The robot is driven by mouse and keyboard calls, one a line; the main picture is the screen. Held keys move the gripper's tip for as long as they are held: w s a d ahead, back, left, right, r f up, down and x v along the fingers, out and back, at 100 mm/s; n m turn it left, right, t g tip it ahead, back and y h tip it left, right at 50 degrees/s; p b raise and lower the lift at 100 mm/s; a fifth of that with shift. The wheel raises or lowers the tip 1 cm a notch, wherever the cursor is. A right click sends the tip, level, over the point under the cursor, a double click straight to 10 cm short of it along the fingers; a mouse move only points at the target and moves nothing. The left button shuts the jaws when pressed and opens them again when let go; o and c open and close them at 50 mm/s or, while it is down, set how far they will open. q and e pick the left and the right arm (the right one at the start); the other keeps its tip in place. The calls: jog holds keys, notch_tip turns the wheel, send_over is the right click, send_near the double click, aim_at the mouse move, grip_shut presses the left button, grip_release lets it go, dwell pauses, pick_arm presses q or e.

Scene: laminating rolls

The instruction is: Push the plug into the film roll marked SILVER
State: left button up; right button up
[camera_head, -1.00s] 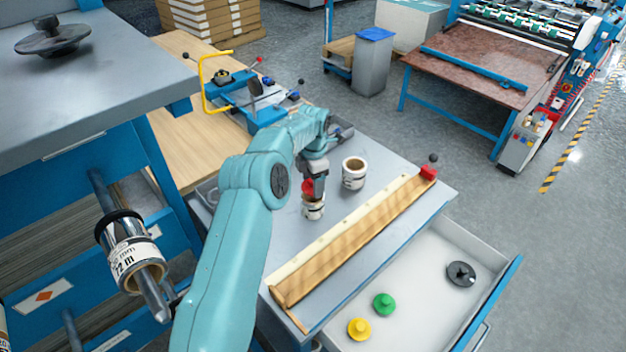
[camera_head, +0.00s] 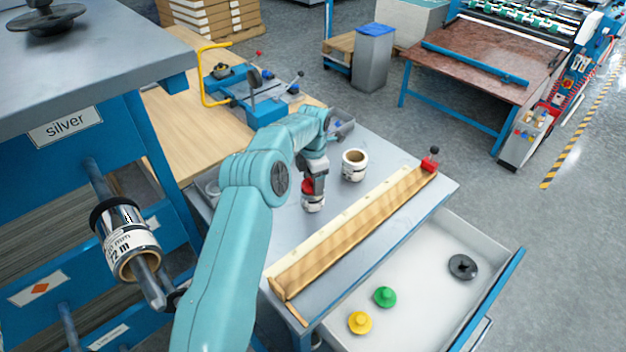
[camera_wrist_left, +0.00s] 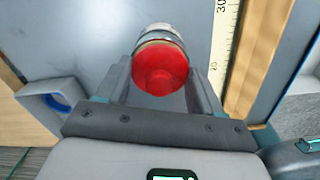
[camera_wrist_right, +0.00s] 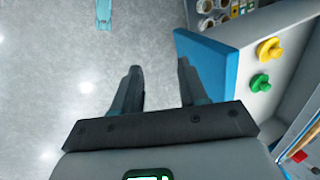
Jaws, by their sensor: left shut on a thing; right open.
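My left gripper (camera_head: 314,188) is shut on a red plug (camera_head: 307,187) at the top of a short white-labelled film roll (camera_head: 313,203) that stands upright on the grey table. In the left wrist view the red plug (camera_wrist_left: 160,72) lies between the fingers, covering the roll's near end (camera_wrist_left: 160,36). How deep it sits is hidden. The roll's label is too small to read. A second upright roll (camera_head: 354,165) with an open top stands to its right. My right gripper (camera_wrist_right: 158,85) is open and empty, over the floor beside the drawer.
A long wooden tray with a ruler (camera_head: 350,232) lies in front of the rolls. The open drawer (camera_head: 425,285) holds green (camera_head: 385,297), yellow (camera_head: 360,322) and black (camera_head: 462,267) plugs. A chrome roll (camera_head: 128,245) hangs on a rack spindle below a "silver" tag (camera_head: 65,125).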

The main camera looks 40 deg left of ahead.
pick_arm(q)
jog(key=shift+s+d+f, duration=0.1)
jog(key=shift+s+f, duration=0.15)
jog(key=shift+f, duration=0.3)
jog(key=o, duration=1.1)
jog(key=shift+r, duration=0.1)
